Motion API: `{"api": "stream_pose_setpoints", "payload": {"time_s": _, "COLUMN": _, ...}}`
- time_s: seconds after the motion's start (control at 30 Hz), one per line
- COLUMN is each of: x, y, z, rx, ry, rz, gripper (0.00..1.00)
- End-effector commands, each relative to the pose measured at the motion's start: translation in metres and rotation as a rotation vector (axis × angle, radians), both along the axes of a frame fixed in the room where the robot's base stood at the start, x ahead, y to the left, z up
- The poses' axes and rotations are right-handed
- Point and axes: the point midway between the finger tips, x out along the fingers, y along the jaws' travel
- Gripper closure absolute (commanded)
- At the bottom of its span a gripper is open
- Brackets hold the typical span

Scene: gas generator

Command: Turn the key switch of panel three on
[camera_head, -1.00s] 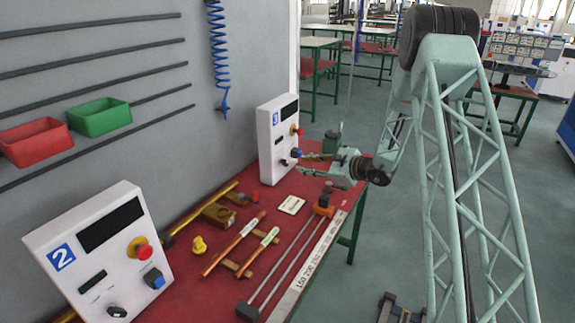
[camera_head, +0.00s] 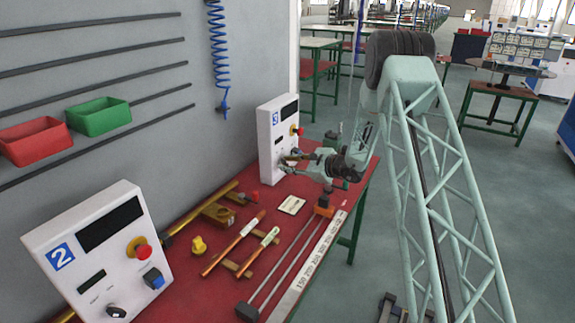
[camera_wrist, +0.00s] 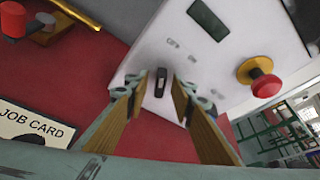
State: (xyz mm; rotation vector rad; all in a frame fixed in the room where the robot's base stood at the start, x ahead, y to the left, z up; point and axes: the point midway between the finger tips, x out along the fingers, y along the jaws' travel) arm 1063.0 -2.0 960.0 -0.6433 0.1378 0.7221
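Panel three (camera_head: 278,130) is a white sloped box with a blue "3" label at the back end of the red table. Its key switch is a small upright black key (camera_wrist: 160,82) on the white face in the wrist view. My gripper (camera_wrist: 160,95) is open, with its tan-padded fingers on either side of the key. A gap shows between the key and each finger; I cannot tell how far the fingertips are from the panel face. In the head view my gripper (camera_head: 285,163) is at the panel's lower front and hides the key switch.
A red emergency button (camera_wrist: 262,83) sticks out of panel three to the right of the key. A job card (camera_wrist: 38,124) lies on the red table (camera_wrist: 100,70). Panel two (camera_head: 100,255) stands at the near left. Tools, including a yellow knob (camera_head: 199,245), lie between the panels.

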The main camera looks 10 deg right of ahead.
Motion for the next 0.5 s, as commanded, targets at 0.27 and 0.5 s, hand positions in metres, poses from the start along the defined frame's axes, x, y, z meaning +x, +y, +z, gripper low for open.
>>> {"api": "stream_pose_setpoints", "payload": {"time_s": 0.27, "x": 0.0008, "y": 0.0002, "z": -0.0004, "rx": 0.0, "ry": 0.0, "rz": 0.0, "gripper": 0.77}}
{"api": "stream_pose_setpoints", "payload": {"time_s": 0.5, "x": 0.0008, "y": 0.0, "z": -0.0004, "rx": -0.001, "ry": 0.001, "rz": 0.0, "gripper": 0.95}}
